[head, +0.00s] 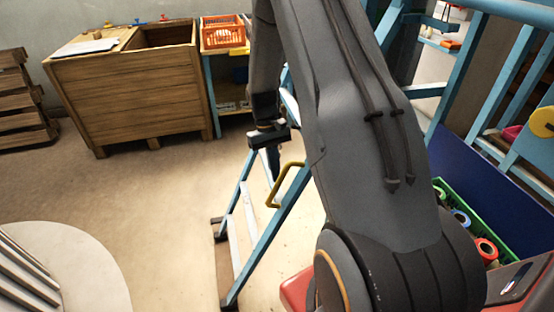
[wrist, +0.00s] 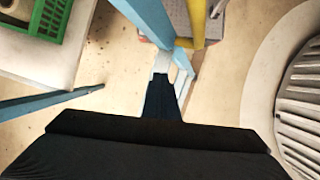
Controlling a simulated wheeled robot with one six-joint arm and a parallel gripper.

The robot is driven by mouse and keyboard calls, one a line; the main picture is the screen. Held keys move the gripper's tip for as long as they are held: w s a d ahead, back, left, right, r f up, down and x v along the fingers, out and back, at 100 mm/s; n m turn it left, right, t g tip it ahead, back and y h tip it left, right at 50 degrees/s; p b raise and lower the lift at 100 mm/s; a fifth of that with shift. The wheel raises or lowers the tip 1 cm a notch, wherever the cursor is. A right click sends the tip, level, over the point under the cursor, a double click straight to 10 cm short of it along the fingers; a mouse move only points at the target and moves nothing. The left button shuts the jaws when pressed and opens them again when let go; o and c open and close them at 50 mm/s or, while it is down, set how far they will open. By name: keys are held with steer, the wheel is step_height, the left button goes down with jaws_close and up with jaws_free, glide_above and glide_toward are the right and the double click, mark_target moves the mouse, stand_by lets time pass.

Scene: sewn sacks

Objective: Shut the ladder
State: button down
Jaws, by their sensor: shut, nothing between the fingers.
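The blue ladder (head: 268,237) stands on the floor in the middle of the head view, its legs spread at the bottom. A yellow handle (head: 285,186) sticks out from its side. In the wrist view a blue ladder rail (wrist: 147,17) and a yellow bar (wrist: 197,20) show at the top. My gripper (head: 273,170) points down by the upper part of the ladder, close to the rails. In the wrist view its dark fingers (wrist: 163,96) are together and empty, just below the blue rail. Whether they touch the ladder I cannot tell. My arm hides the ladder's top right part.
A wooden crate (head: 135,93) and an orange basket (head: 222,36) stand at the back left. A round pale table (head: 95,265) is at the lower left. A blue frame (head: 500,75) and a green box (head: 447,197) are at the right. The floor left of the ladder is clear.

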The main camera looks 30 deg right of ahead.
mark_target(282, 200)
steer(key=x, duration=0.3)
steer(key=shift+s+f+p, duration=0.15)
steer(key=shift+f+p, duration=0.05)
steer(key=shift+p, duration=0.15)
steer(key=shift+s+a+p, duration=0.2)
steer(key=shift+s+p, duration=0.35)
steer(key=shift+s, duration=0.65)
steer(key=shift+s+a+f+p, duration=0.1)
steer(key=shift+s+f+p, duration=0.2)
steer(key=shift+s, duration=0.45)
